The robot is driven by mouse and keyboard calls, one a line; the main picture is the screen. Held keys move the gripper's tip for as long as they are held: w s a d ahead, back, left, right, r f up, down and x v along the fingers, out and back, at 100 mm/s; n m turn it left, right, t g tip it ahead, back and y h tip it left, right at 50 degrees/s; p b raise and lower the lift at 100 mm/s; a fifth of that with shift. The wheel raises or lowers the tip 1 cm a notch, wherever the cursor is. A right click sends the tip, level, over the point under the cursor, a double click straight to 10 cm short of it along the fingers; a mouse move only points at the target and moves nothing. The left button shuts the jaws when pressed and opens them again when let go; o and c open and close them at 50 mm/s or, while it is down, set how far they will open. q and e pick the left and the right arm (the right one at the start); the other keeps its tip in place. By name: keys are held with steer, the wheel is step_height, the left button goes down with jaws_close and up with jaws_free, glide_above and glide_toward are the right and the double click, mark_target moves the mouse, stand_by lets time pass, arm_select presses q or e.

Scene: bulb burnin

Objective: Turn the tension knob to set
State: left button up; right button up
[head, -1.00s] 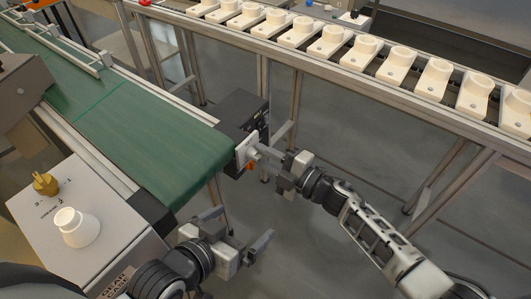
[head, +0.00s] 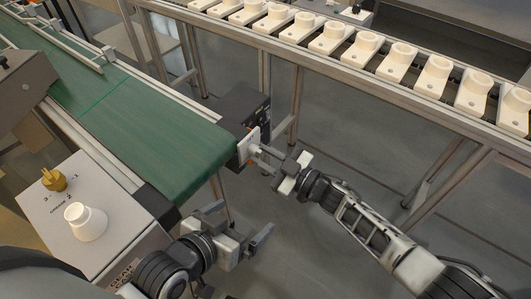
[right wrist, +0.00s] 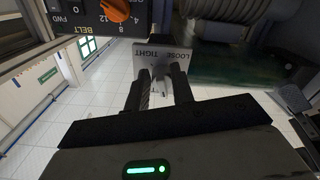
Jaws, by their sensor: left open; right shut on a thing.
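The tension knob is mostly hidden between the fingers of my right gripper (head: 264,153). It sits on a pale plate (head: 249,146) at the near end of the green conveyor. In the right wrist view the plate (right wrist: 160,52) reads LOOSE and TIGHT, upside down. My right gripper (right wrist: 160,80) is shut on the knob, with its fingertips close to the plate. I cannot read the knob's setting. My left gripper (head: 243,218) is open and empty, below the conveyor's end and apart from the plate.
The green conveyor (head: 150,145) runs to the upper left. A grey box (head: 110,250) at lower left carries a brass knob (head: 54,180) and a white fitting (head: 86,222). An orange belt dial (right wrist: 117,8) is close to the plate. A rail of white holders (head: 365,45) stands behind.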

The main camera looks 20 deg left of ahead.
arm_select(q)
steer(key=shift+r, duration=0.2)
arm_select(e)
steer(key=shift+s+m, duration=0.15)
steer(key=shift+m, duration=1.45)
arm_select(q)
steer(key=shift+w, duration=0.1)
arm_select(e)
steer(key=o, duration=1)
arm_select(q)
steer(key=p, duration=0.2)
steer(key=shift+r+p, duration=0.35)
steer(key=shift+r, duration=0.05)
arm_select(e)
steer(key=v, duration=1.6)
steer(key=shift+a, duration=0.1)
